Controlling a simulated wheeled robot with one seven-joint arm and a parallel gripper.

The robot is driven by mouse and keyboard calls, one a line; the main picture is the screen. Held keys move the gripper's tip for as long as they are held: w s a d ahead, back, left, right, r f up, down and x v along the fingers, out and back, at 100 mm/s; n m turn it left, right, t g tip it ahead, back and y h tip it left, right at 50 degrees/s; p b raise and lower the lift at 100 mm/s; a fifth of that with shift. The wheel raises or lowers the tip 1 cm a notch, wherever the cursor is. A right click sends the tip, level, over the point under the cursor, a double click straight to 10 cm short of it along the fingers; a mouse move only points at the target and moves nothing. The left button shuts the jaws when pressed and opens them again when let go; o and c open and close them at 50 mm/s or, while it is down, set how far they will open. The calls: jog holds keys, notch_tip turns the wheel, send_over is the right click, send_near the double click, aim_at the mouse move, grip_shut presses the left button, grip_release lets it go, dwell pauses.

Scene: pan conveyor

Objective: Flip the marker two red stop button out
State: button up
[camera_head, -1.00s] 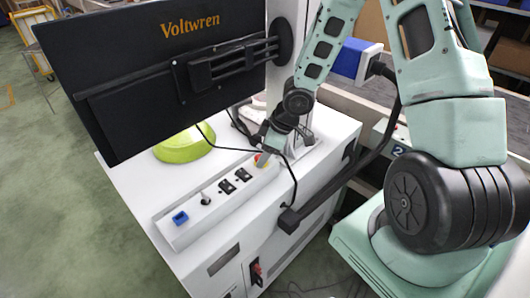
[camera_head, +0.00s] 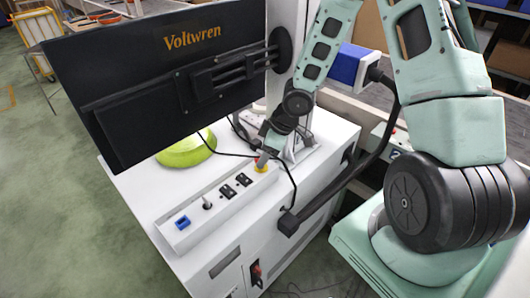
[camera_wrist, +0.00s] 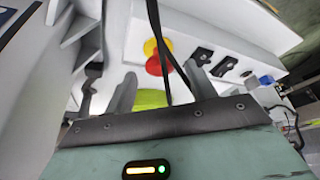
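A red stop button (camera_wrist: 155,63) on a yellow base shows in the wrist view, just beyond and between my fingers. In the head view, the yellow base (camera_head: 262,168) sits at the far end of a white control strip (camera_head: 215,208), and the red part is mostly hidden by my gripper. My gripper (camera_wrist: 162,90) is open, with its two fingers apart and nothing seen between them. In the head view my gripper (camera_head: 264,157) is right at the button; contact cannot be told.
Black switches (camera_head: 236,185), a knob (camera_head: 207,204) and a blue socket (camera_head: 183,222) line the same strip. A black Voltwren monitor (camera_head: 170,70) overhangs it. A lime green dome (camera_head: 187,150) lies behind. Black cables hang near my gripper and cross the wrist view.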

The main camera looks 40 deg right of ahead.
jog(key=p+v, duration=1.1)
jog(key=v, duration=0.6)
jog(key=shift+r, duration=0.25)
jog(key=s+a+r+g+h+b, duration=0.1)
jog(key=s+a+r+b, duration=0.1)
jog(key=s+a, duration=0.7)
jog(key=s+a+r+m+g+h+b, duration=0.1)
jog(key=s+a+r, duration=0.4)
jog(key=s+a, duration=0.5)
jog(key=a+g+b, duration=0.1)
jog(key=a+b, duration=0.1)
jog(key=a, duration=0.3)
jog(key=shift+r+h+b, duration=0.3)
jog(key=shift+r+b, duration=0.05)
jog(key=shift+s, duration=0.1)
dwell(0.5)
